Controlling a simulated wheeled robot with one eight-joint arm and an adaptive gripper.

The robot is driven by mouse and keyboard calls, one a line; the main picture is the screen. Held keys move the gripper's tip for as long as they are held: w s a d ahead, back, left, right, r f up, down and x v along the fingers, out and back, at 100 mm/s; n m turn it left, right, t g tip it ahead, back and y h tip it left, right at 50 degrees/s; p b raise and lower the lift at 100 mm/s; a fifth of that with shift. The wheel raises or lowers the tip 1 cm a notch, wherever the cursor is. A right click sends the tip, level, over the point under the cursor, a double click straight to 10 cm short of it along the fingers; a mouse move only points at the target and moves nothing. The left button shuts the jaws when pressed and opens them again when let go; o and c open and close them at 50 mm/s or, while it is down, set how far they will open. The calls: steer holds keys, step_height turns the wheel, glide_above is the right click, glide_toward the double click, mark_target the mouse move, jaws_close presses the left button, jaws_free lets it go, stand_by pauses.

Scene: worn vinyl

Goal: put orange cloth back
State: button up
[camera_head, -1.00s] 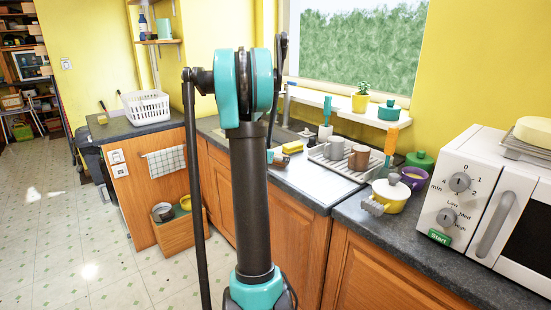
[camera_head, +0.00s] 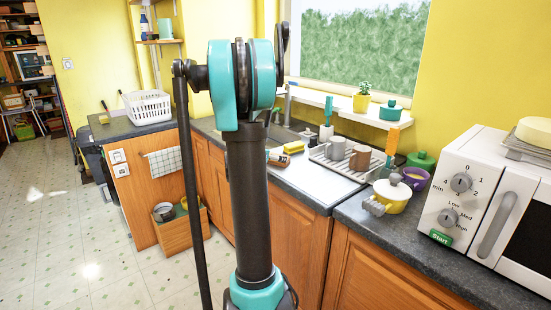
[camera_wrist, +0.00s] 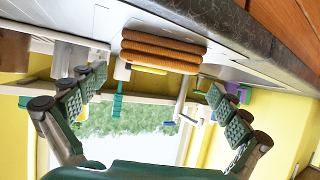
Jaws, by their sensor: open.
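The orange cloth (camera_wrist: 160,50), a folded orange-brown stack, shows in the wrist view, which looks upside down. It rests on the pale worktop by the sink, in front of a yellow item (camera_wrist: 150,69). My gripper (camera_wrist: 156,82) is open, with one finger on each side of the cloth in the picture and nothing between them. The cloth appears ahead of the fingertips, apart from them.
A dish rack (camera_head: 335,166) with mugs, a yellow sponge (camera_head: 293,147) and a yellow pot (camera_head: 393,194) crowd the counter. A microwave (camera_head: 470,190) stands at right. A white basket (camera_head: 147,106) is on the left counter. A checked towel (camera_head: 165,161) hangs below it.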

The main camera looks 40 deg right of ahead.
steer(key=v, duration=0.7)
steer(key=s+a+f+n+y, duration=0.3)
steer(key=s+a, duration=0.4)
steer(key=a, duration=0.4)
steer(key=s+a+f+n+g+y, duration=0.1)
steer(key=s+a+f+n+y, duration=0.3)
steer(key=s+a+f, duration=0.4)
steer(key=s+a+f+n+y, duration=0.4)
steer(key=s+a, duration=0.4)
steer(key=a, duration=0.6)
step_height(320, 180, down, 2)
steer(key=shift+s+a+f+n+g, duration=0.15)
steer(key=shift+a+n+g, duration=0.15)
steer(key=shift+n, duration=0.5)
